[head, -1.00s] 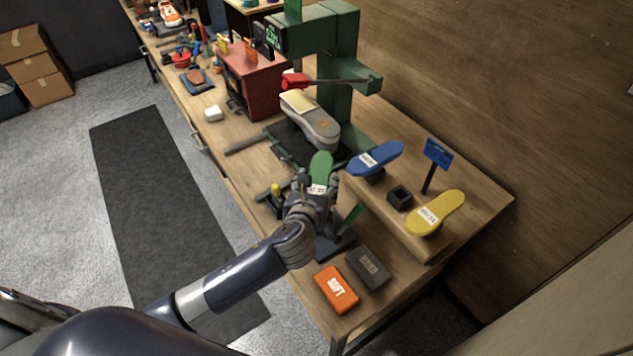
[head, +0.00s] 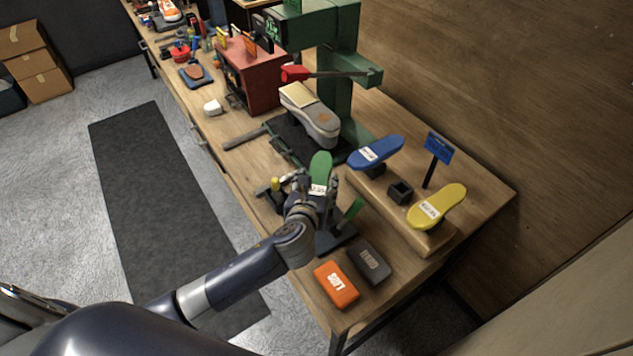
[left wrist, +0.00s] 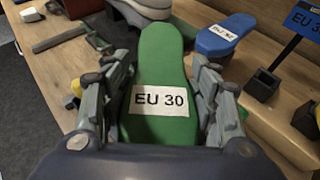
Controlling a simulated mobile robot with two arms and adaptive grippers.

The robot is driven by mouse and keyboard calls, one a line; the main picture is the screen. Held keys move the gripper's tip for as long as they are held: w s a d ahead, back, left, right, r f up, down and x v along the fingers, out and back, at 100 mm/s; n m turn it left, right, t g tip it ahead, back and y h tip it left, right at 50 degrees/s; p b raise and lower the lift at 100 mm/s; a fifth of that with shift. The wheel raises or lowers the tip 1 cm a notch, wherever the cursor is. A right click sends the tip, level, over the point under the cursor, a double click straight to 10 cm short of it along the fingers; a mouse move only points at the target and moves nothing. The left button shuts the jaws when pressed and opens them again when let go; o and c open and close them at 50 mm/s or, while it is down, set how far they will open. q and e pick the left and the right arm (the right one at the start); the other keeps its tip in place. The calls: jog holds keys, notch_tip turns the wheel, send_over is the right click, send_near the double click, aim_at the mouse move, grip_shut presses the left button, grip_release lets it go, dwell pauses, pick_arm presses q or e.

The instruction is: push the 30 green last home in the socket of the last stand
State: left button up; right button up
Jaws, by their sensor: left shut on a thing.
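The green last (head: 320,167), labelled EU 30, stands out above my left gripper (head: 318,190) in the head view. It also fills the middle of the left wrist view (left wrist: 162,75). The left gripper (left wrist: 162,100) is shut on it, with a finger along each side. The last stand (head: 335,240) is a dark base under and beside the gripper, with a green part (head: 351,212) rising at its right. The gripper hides the socket and the lower end of the last, so I cannot tell how they meet. My right gripper is not in view.
A blue last (head: 376,151), a yellow last (head: 437,206) and an empty dark socket block (head: 400,192) are on a wooden riser to the right. Orange (head: 336,284) and dark grey (head: 369,262) boxes lie in front. A green press (head: 345,110) with a grey shoe (head: 310,118) stands behind.

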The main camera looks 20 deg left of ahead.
pick_arm(q)
jog(key=shift+f+b, duration=0.35)
jog(key=shift+f, duration=0.35)
jog(key=o, duration=1.5)
jog(key=shift+f, duration=0.1)
jog(key=v, duration=1.2)
